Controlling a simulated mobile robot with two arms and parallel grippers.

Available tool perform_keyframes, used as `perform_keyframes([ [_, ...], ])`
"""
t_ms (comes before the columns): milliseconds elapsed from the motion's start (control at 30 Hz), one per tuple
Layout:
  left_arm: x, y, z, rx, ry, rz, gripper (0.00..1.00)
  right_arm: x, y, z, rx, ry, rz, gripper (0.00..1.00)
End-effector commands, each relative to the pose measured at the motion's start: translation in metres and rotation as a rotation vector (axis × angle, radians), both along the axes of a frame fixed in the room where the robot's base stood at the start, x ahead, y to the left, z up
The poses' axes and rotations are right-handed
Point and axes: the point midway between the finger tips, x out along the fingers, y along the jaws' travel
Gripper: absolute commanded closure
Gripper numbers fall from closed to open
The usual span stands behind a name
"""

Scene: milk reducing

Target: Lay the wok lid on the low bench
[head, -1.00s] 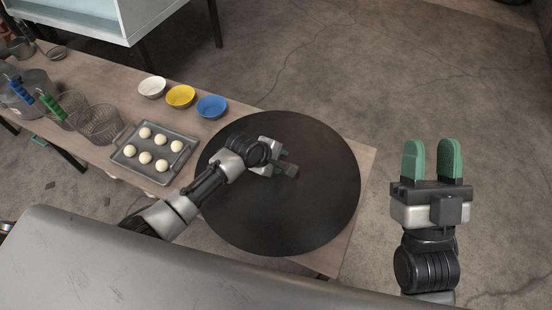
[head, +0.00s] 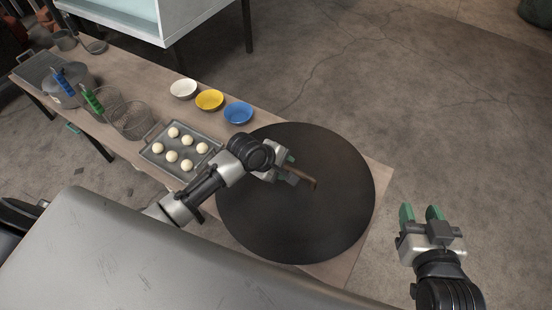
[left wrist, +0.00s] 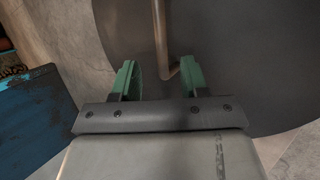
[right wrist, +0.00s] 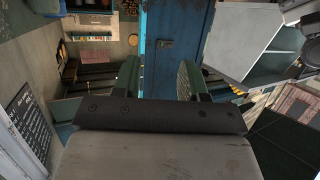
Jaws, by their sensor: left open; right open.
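The wok lid (head: 260,222) is a large dark disc lying on the right end of the low wooden bench (head: 372,199). It reaches past the bench's front edge. Its brown bar handle (head: 309,181) stands out at the lid's middle. My left gripper (head: 291,166) is over the lid by the handle. In the left wrist view the handle (left wrist: 158,35) passes between the open green fingers (left wrist: 162,80), and the lid (left wrist: 235,60) fills the background. My right gripper (head: 420,212) is open and empty, off to the right of the bench over the floor.
A tray of pale buns (head: 156,156) lies left of the lid. White, yellow and blue bowls (head: 238,114) line the bench's back edge. Wire baskets (head: 131,120) and a pot (head: 62,90) stand further left. A white cabinet (head: 150,15) is behind. Floor at right is clear.

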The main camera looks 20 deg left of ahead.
Motion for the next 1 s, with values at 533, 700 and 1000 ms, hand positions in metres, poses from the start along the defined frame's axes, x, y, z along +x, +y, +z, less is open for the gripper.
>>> perform_keyframes([
  [533, -0.021, 0.009, 0.030, 0.020, -0.031, -0.044, 0.56, -0.034, -0.016, -0.038, -0.084, 0.360, -0.025, 0.57],
  [700, -0.054, -0.006, 0.043, 0.164, -0.229, -0.287, 0.56, -0.034, -0.016, -0.038, -0.085, 0.363, -0.025, 0.57],
  [1000, -0.124, 0.009, 0.101, 0.737, -0.646, -0.792, 0.56, -0.034, -0.016, -0.038, -0.085, 0.361, -0.026, 0.57],
])
